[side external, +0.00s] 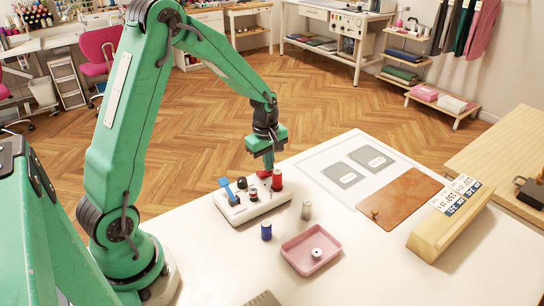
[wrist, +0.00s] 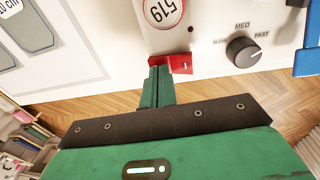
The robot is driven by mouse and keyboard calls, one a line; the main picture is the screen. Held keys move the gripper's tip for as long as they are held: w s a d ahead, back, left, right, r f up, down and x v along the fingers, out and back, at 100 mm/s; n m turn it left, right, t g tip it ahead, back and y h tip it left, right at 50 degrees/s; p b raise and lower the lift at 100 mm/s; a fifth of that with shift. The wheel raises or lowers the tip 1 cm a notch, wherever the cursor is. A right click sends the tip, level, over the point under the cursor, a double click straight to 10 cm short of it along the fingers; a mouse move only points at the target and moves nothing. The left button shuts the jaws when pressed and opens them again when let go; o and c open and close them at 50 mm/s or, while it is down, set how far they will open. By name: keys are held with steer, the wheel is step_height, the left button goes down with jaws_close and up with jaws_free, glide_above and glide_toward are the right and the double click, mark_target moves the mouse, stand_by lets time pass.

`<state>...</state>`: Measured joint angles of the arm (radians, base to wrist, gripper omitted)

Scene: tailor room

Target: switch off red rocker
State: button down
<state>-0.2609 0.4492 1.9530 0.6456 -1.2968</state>
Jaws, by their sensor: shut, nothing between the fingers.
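The red rocker (wrist: 181,64) sits at the near edge of the white control box (wrist: 214,58) in the wrist view. In the side view the rocker (side external: 263,174) is a small red patch at the far right end of the box (side external: 238,212), partly hidden by my fingers. My gripper (wrist: 160,72) is shut and empty. It points down at the rocker, its tips at the rocker's left part in the wrist view. The tips (side external: 268,165) appear to touch it or hover just above; I cannot tell which. The rocker's tilt is not clear.
The box also carries a black speed knob (wrist: 243,51) and a blue lever (side external: 229,192). A blue spool (side external: 266,231), beige spool (side external: 306,210) and pink tray (side external: 290,256) stand on the white table.

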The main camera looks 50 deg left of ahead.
steer(key=shift+s, duration=0.15)
steer(key=shift+s+r, duration=0.15)
steer(key=shift+s, duration=0.45)
stand_by(0.4)
step_height(320, 180, up, 14)
steer(key=w, duration=0.2)
stand_by(0.5)
stand_by(0.4)
steer(key=s+d+r+m+t, duration=0.2)
steer(key=s+d+m, duration=0.3)
steer(key=s+m, duration=0.4)
steer(key=s+d+r+m+t, duration=0.2)
steer(key=s+d+m, duration=0.4)
steer(key=s, duration=0.6)
steer(key=shift+d+r+m+t, duration=0.25)
steer(key=shift+r+m, duration=0.45)
steer(key=shift+m, duration=0.7)
